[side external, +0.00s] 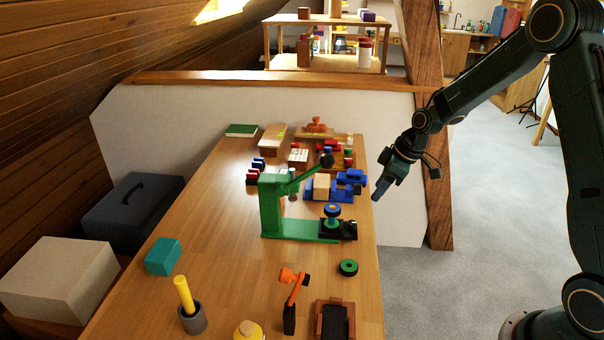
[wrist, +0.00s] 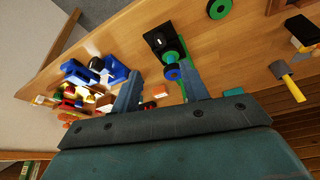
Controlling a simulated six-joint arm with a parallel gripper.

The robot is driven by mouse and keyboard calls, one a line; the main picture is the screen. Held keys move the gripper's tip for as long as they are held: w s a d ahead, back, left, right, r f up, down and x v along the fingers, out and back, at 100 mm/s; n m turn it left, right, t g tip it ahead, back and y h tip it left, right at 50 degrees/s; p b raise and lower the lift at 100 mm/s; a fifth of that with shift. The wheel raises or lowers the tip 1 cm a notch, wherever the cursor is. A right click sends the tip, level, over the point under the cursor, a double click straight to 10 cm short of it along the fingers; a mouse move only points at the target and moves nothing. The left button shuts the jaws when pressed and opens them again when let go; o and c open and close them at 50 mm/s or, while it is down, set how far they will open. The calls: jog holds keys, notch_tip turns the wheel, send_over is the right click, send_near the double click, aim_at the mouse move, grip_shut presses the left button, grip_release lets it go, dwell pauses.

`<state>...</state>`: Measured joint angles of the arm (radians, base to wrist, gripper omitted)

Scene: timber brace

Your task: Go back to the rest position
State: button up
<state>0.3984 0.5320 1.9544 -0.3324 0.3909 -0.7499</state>
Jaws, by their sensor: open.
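My gripper (side external: 381,188) hangs in the air at the right edge of the wooden table (side external: 220,205), apart from everything on it. In the wrist view my gripper (wrist: 160,98) is open, with its two fingers apart and nothing held between them. A green press (side external: 272,210) with a raised lever stands in the middle of the table, left of my gripper. A black block with a green and blue knob (side external: 333,212) sits at its right end, and this knob also shows in the wrist view (wrist: 171,66).
A blue fixture (side external: 322,190) holds a pale wood block. A green ring (side external: 348,267), orange-handled tool (side external: 291,290), teal block (side external: 163,256) and grey cup (side external: 193,318) stand at the front. A wooden post (side external: 436,200) rises behind my gripper. Grey floor right of the table is clear.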

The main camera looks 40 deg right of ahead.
jog(key=s+a+r+m+h, duration=0.1)
jog(key=s+a+r, duration=0.3)
jog(key=s+r, duration=0.3)
jog(key=s+a+r+m, duration=0.1)
jog(key=s+a+r, duration=0.35)
jog(key=r, duration=0.45)
jog(key=s+a+r+m+t, duration=0.1)
jog(key=s+m, duration=0.1)
jog(key=s, duration=0.6)
jog(key=s+a+r+m+h, duration=0.1)
jog(key=s+r+m, duration=0.1)
jog(key=s, duration=0.7)
jog(key=shift+a+r+t, duration=0.15)
jog(key=shift+r+t, duration=0.15)
jog(key=shift+t, duration=0.1)
